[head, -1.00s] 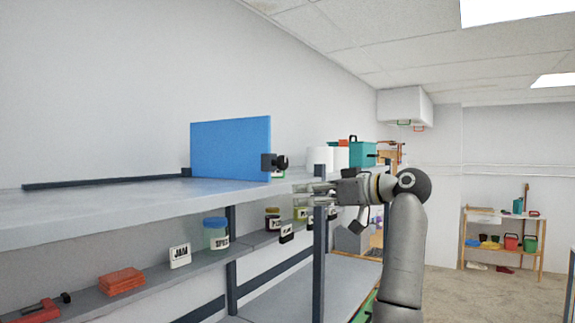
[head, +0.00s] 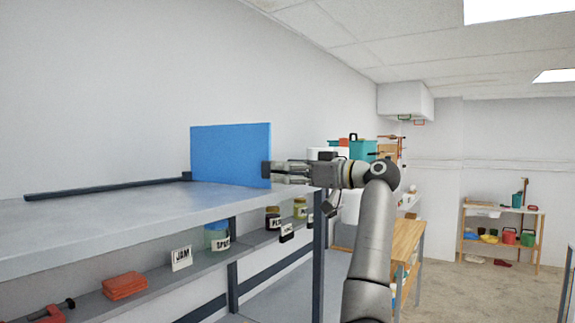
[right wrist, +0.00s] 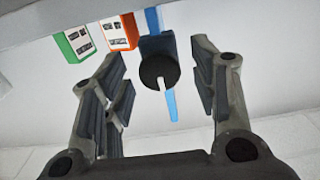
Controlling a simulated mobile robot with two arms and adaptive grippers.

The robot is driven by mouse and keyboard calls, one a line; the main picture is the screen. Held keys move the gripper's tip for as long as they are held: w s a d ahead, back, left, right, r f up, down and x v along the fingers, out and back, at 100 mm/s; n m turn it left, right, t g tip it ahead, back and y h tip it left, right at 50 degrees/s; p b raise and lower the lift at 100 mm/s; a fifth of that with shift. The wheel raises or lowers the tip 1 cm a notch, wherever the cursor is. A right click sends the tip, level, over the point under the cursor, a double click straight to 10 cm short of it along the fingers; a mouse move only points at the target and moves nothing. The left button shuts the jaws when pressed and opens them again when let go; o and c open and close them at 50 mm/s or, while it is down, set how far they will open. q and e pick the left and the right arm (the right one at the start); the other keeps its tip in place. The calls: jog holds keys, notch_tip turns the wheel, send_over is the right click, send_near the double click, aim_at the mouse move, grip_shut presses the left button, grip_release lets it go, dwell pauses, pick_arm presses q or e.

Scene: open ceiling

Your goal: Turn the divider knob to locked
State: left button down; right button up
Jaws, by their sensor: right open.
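The blue divider (head: 230,154) stands upright on the top shelf (head: 130,215). Its dark mount block (head: 265,172) shows at the right edge, and the knob is hidden by the gripper in the head view. In the right wrist view the round black knob (right wrist: 157,70) sits in front of the blue divider strip (right wrist: 171,104). A white mark on the knob points down in that picture. My right gripper (head: 277,172) is at the knob, with its fingers open (right wrist: 157,62) on either side. Gaps show between knob and fingers. My left gripper is not in view.
A green-sided box (right wrist: 75,42) and an orange-sided box (right wrist: 118,32) stand left of the knob in the wrist view. A lower shelf holds a jam sign (head: 181,259), jars (head: 217,237) and orange blocks (head: 124,286). The top shelf left of the divider is mostly clear.

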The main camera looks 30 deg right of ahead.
jog(key=shift+w, duration=0.2)
jog(key=shift+c, duration=0.3)
jog(key=c, duration=1)
jog(key=m, duration=1.7)
jog(key=shift+m, duration=0.6)
